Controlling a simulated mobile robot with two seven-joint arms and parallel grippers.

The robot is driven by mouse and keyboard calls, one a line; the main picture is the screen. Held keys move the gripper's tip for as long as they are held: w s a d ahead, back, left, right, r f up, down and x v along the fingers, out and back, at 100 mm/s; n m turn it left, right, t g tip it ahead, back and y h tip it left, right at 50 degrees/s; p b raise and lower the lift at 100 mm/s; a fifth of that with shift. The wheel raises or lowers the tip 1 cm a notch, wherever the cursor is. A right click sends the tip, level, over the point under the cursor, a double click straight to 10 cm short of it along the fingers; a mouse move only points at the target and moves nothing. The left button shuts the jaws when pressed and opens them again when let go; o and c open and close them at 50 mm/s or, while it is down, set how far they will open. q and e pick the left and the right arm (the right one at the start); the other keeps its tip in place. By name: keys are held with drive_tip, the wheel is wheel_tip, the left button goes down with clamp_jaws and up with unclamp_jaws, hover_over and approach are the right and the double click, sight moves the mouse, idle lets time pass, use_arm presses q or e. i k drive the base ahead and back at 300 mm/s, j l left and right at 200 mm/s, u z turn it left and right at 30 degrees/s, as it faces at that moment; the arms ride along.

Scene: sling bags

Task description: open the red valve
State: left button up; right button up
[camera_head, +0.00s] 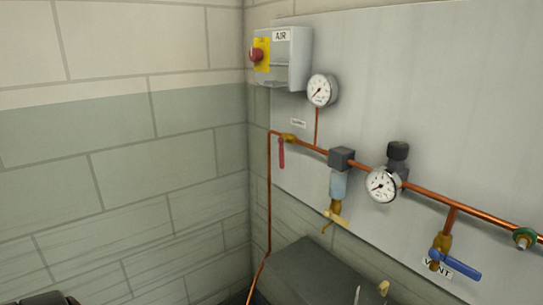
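The red valve has a red lever handle (281,153) that hangs straight down from a brass body (289,137). It sits on the copper pipe near its left bend, left of centre in the head view. The handle points across the pipe run, which slopes down to the right. Nothing touches the handle. Neither of my grippers can be made out in this view. A dark shape cut off at the bottom left edge is too little shown to identify.
A grey box labelled AIR with a red knob (257,54) and a gauge (321,90) are above. A regulator gauge (383,185), a yellow drain lever (334,217) and a blue VENT lever (456,263) are to the right. A dark grey box (318,270) stands below. Small pale objects near it are unclear.

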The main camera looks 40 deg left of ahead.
sight(280, 140)
drive_tip(key=j+u, duration=0.15)
drive_tip(key=u, duration=0.25)
drive_tip(key=j+u, duration=0.2)
drive_tip(key=u, duration=0.15)
drive_tip(key=j+u, duration=0.15)
drive_tip(key=u, duration=0.25)
drive_tip(key=i+j, duration=0.1)
drive_tip(key=j, duration=0.2)
drive_tip(key=i+j, duration=0.1)
drive_tip(key=j, duration=0.2)
